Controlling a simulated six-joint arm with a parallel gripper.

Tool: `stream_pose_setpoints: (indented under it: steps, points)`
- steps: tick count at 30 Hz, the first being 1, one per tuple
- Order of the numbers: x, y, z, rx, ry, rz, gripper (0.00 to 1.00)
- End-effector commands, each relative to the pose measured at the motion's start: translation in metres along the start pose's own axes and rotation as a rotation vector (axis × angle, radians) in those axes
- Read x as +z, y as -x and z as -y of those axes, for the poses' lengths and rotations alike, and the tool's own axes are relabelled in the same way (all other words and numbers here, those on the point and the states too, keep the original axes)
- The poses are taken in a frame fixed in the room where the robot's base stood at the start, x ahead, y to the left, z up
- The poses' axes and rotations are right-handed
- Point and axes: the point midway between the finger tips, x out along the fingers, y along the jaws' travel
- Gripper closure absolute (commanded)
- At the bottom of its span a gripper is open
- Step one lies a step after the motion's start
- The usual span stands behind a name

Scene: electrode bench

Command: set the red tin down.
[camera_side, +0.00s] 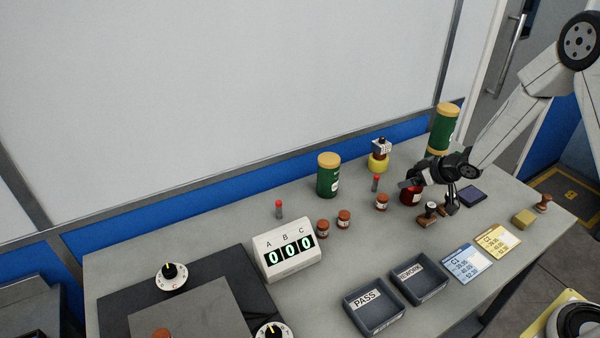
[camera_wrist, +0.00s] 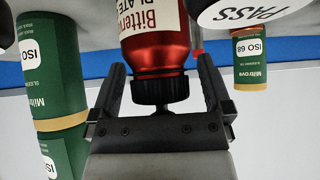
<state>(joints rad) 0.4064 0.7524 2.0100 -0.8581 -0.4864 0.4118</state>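The red tin (camera_side: 410,195) is at the right of the bench in the side view, partly covered by my gripper (camera_side: 431,191). In the wrist view the red tin (camera_wrist: 155,45) has a cream label and a black ribbed cap that points toward my palm. My gripper (camera_wrist: 160,62) has one finger on each side of the tin. The left fingertip looks close against the tin, while the right one seems to have a narrow gap. I cannot tell whether they press on it, nor whether the tin's base touches the bench.
A black-handled stamp (camera_side: 430,210) stands close by my gripper, and a small brown jar (camera_side: 381,202) stands left of the tin. A green canister (camera_side: 443,130) is behind. Trays (camera_side: 372,318) and price cards (camera_side: 497,241) lie toward the front. Clear bench lies between jars and trays.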

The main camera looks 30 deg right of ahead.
Motion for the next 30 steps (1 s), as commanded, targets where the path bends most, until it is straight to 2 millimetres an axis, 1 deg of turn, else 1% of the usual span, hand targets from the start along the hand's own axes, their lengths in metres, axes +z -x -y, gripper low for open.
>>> stream_pose_setpoints:
  steps: [10, 14, 20, 30]
  points:
    - [-0.002, 0.002, 0.000, 0.000, 0.000, -0.001, 0.00]
    - [-0.003, 0.007, 0.000, 0.001, 0.001, -0.001, 0.00]
    - [-0.003, 0.023, 0.000, 0.001, 0.000, -0.001, 0.00]
    - [-0.003, 0.063, 0.000, 0.001, 0.001, -0.002, 0.00]
